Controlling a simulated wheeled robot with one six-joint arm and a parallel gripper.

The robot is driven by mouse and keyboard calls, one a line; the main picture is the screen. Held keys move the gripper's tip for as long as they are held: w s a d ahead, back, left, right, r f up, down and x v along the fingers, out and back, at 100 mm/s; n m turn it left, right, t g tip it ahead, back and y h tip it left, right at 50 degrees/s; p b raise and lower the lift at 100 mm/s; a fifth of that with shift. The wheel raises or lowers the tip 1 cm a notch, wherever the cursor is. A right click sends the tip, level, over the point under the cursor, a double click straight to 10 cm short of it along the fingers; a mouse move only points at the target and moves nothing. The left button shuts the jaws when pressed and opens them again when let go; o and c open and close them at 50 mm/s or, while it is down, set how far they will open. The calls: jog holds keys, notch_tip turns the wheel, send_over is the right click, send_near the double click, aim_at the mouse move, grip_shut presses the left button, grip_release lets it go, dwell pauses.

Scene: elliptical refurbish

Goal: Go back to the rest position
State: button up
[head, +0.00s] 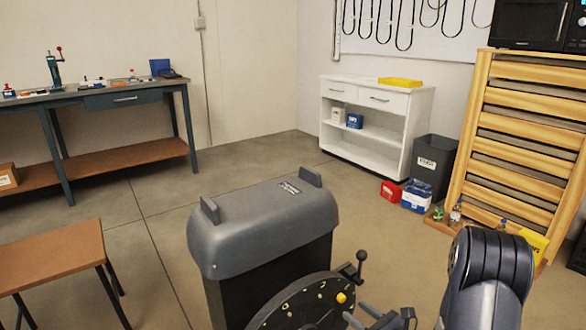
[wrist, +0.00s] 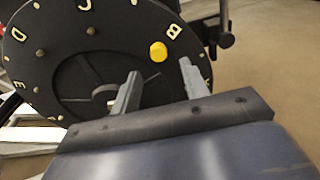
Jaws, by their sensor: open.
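My gripper (wrist: 158,85) is open and empty in the wrist view, its two fingers apart in front of a dark round dial (wrist: 75,45) with pale letters. A yellow knob (wrist: 158,51) on the dial shows just beyond and between the fingertips; I see no contact. In the head view my gripper (head: 380,318) is at the bottom edge, just right of the dial (head: 300,305) and its yellow knob (head: 341,297). The dial is on the front of a grey and black machine (head: 265,225). The lower part of the gripper is cut off.
A black handle (head: 357,268) sticks out at the dial's right edge, near my gripper. A brown-topped table (head: 55,255) stands at the left. A wooden slatted rack (head: 520,140), bottles (head: 455,214) and a dark bin (head: 432,165) stand at the right. Floor is free behind the machine.

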jog(key=s+a+r+n+g+y+p, duration=0.1)
jog(key=s+a+n+g+y, duration=0.1)
jog(key=s+a+n+g, duration=0.3)
jog(key=shift+s+a+r+n+g, duration=0.3)
jog(key=shift+a+n+g, duration=0.75)
jog(key=shift+g, duration=1.35)
jog(key=shift+s+d+f, duration=0.1)
jog(key=shift+d, duration=0.1)
jog(key=shift+n, duration=0.35)
